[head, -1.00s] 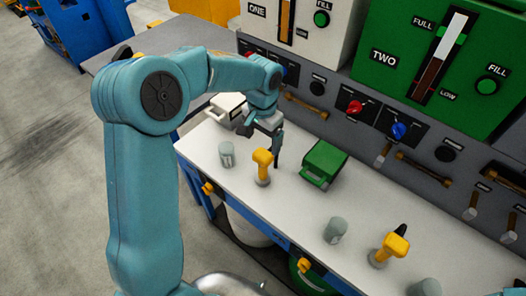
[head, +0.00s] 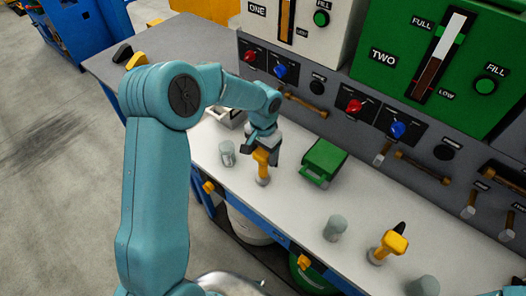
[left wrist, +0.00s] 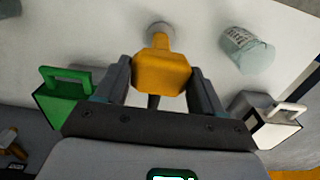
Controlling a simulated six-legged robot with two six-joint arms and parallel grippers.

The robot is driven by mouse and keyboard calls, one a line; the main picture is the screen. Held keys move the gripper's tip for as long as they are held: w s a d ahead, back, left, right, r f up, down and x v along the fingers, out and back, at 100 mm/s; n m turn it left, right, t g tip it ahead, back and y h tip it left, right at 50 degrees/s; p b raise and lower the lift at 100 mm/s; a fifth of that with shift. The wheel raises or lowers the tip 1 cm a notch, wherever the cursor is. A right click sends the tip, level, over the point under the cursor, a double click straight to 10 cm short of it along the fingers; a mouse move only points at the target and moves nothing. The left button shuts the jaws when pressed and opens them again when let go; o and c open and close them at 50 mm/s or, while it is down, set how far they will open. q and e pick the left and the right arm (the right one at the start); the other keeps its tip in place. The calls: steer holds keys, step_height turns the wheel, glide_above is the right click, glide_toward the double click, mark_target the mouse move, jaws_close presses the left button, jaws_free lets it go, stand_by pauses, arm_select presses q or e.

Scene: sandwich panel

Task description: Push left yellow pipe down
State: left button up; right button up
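The left yellow pipe (head: 261,158) stands upright on the white bench top, with a grey base and a yellow head. In the left wrist view its yellow head (left wrist: 162,72) lies between my two fingers. My left gripper (head: 264,145) is right at the top of this pipe and partly covers it. It also shows in the left wrist view (left wrist: 160,80), with its fingers apart on either side of the yellow head. Only slim gaps show there, and I cannot tell whether a finger touches. My right gripper is not in view.
A grey cylinder (head: 227,153) stands left of the pipe and a green box (head: 324,161) right of it. A white box (head: 230,115) is behind. Another yellow pipe (head: 390,245) stands farther right. The panel (head: 330,110) with knobs and levers rises behind the bench.

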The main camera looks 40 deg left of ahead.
mark_target(263, 169)
arm_select(q)
step_height(263, 169, down, 9)
steer(key=b, duration=0.7)
steer(key=shift+f+b, duration=0.15)
steer(key=shift+b, duration=0.15)
steer(key=shift+s+d+r, duration=0.1)
steer(key=shift+s+r, duration=0.1)
steer(key=o, duration=1.4)
steer(key=shift+f, duration=0.1)
steer(key=shift+w, duration=0.1)
steer(key=shift+r, duration=0.4)
step_height(263, 169, up, 16)
steer(key=shift+f+p, duration=0.15)
steer(key=shift+p, duration=0.15)
